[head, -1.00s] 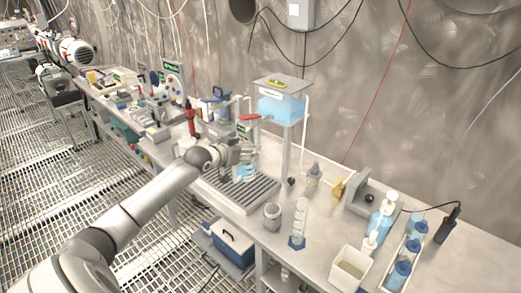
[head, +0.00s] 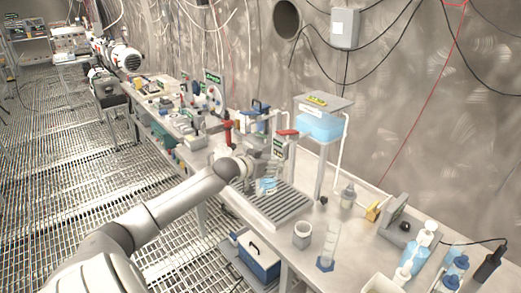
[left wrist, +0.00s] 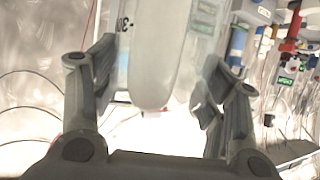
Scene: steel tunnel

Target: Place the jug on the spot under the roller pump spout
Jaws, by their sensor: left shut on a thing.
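A clear jug (head: 268,184) with light blue in it hangs at the end of my left arm, over the left part of a grey slatted tray. My left gripper (head: 252,168) is shut on the jug's handle. In the left wrist view, the pale handle (left wrist: 158,50) runs between the two fingers, and the jug's clear marked wall (left wrist: 203,30) is behind it. Beyond the tray, a wheel-like device (head: 214,97) with a green sign stands further along the bench. I cannot tell whether it is the roller pump; no spout or spot is clear. My right gripper is not in view.
The slatted tray (head: 285,209) lies on the bench. A stand with a blue tank (head: 320,125) rises behind it. A red clamp-like thing (head: 228,132) and a blue-handled container (head: 258,120) are close to the arm. A grey cup (head: 302,235) and a clear cylinder (head: 331,245) stand in front.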

